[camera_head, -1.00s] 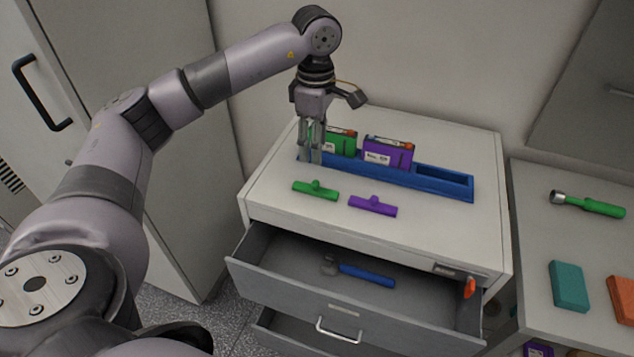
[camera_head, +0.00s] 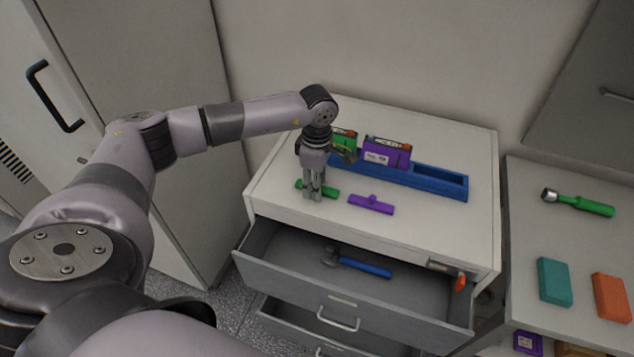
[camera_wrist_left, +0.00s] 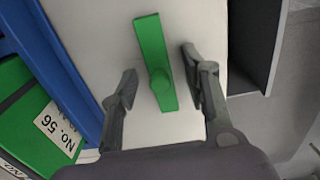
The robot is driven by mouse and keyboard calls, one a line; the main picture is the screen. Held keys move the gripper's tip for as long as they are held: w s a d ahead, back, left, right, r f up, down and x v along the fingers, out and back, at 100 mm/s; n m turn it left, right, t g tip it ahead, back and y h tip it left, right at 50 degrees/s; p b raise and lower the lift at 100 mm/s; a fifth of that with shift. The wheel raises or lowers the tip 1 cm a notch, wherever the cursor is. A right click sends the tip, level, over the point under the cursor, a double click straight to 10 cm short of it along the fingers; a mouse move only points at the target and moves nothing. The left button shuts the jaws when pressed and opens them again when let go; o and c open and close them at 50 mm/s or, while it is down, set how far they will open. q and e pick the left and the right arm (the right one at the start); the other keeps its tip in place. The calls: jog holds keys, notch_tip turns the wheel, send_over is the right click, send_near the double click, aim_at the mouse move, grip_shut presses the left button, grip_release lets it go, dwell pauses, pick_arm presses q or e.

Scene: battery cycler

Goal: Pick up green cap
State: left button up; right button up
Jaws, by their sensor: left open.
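The green cap (camera_head: 331,192) lies flat on the white cabinet top, in front of the blue rack; my left gripper partly hides it in the head view. My left gripper (camera_head: 314,196) is over the cap, pointing down. Whether the fingertips are level with the cap is hard to tell. My right gripper is not in view.
A purple cap (camera_head: 371,204) lies just right. The blue rack (camera_head: 436,184) behind holds a green battery (camera_head: 344,141) and a purple battery (camera_head: 386,152). Below, an open drawer (camera_head: 290,262) holds a blue-handled tool (camera_head: 364,267). The right table holds a green-handled tool (camera_head: 590,206) and blocks.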

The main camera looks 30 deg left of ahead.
pick_arm(q)
jog(key=c, duration=1)
jog(key=shift+o, duration=0.2)
